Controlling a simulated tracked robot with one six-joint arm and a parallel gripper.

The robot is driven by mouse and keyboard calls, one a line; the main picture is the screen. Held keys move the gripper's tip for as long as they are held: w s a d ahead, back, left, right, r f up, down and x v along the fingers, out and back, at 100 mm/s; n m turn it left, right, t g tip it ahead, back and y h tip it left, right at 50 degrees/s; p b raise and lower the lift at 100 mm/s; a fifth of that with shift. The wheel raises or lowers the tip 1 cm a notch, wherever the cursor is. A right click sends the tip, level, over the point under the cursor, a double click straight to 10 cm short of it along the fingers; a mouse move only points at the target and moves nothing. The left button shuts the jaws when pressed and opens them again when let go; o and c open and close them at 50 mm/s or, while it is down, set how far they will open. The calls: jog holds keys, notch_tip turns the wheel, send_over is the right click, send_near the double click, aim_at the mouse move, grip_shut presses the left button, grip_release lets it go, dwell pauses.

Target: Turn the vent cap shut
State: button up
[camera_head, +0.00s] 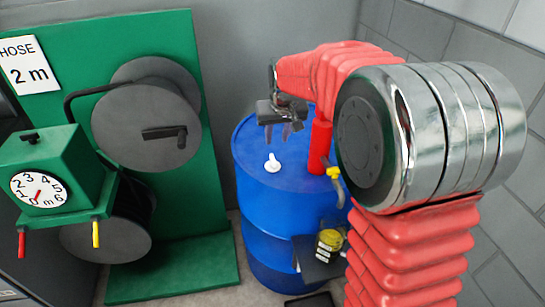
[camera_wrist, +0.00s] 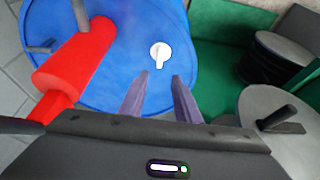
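The white vent cap (camera_head: 272,163) stands on the top of the blue drum (camera_head: 285,225), left of the red pump. In the wrist view the cap (camera_wrist: 160,50) shows a round body with a short tab pointing down toward my fingers. My gripper (camera_head: 283,134) hangs above the drum top, above and slightly right of the cap in the head view. In the wrist view its two fingers are spread apart with nothing between them, and the gripper (camera_wrist: 159,78) points toward the cap without visibly touching it.
A red pump (camera_head: 319,145) with a yellow-handled tap rises from the drum beside my gripper. A green hose-reel stand (camera_head: 181,270) with grey reels and a dial box (camera_head: 52,165) is at left. A small shelf with a yellow-lidded jar (camera_head: 330,239) is at the drum's front.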

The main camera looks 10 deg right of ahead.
aim_at(273, 158)
jog(key=x, duration=1.3)
jog(key=shift+f, duration=0.35)
jog(key=shift+c, duration=0.2)
